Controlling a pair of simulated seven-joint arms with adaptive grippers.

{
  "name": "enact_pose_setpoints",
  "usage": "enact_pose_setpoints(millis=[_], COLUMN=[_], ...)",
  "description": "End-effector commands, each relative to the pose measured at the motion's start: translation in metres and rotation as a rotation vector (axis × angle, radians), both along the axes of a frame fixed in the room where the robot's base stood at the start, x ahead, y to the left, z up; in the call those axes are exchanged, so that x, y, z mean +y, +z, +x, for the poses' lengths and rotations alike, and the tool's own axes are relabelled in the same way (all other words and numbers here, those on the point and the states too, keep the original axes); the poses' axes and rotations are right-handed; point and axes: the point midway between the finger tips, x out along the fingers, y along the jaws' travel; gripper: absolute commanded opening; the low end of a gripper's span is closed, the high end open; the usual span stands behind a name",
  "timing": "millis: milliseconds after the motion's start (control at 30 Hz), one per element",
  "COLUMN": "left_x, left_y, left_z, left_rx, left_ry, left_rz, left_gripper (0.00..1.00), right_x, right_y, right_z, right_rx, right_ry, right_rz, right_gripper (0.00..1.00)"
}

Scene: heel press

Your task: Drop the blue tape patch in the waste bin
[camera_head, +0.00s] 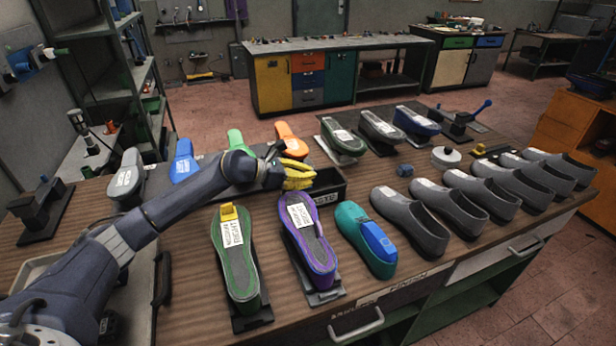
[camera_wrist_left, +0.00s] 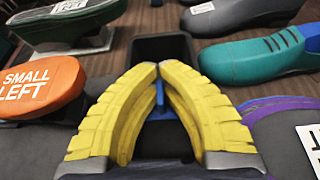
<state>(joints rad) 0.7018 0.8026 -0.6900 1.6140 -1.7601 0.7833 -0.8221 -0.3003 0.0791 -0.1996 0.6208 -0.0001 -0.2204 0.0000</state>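My left gripper (camera_head: 300,176) has yellow ribbed fingers and hangs over the black waste bin (camera_head: 333,188), whose front label is partly covered. In the left wrist view, the fingertips (camera_wrist_left: 158,68) almost meet. A small blue tape patch (camera_wrist_left: 159,97) shows between the fingers, its thin upright part at the tips and a wider part below. It appears pinched there, above the dark inside of the bin (camera_wrist_left: 162,48). The head view hides the patch behind the fingers. My right gripper is not in view.
A green shoe form (camera_head: 238,258), a purple one (camera_head: 307,240) and a teal one with a blue block (camera_head: 365,238) stand in front of the bin. Several grey shoes (camera_head: 450,205) line the right.

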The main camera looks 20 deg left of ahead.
Motion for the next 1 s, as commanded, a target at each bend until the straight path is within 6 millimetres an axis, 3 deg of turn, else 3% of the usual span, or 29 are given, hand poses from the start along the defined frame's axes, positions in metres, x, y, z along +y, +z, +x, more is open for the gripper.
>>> enact_pose_setpoints(millis=[800,1000], left_x=[0.000,0.000], left_y=[-0.012,-0.011], left_z=[0.000,0.000], left_rx=[0.001,0.000], left_ry=[-0.001,-0.001], left_rz=[-0.001,0.000], left_gripper=[0.00,0.23], right_x=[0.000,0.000], right_y=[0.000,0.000], right_z=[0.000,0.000], right_rx=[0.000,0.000], right_ry=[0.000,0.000], right_rz=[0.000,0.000], right_gripper=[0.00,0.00])
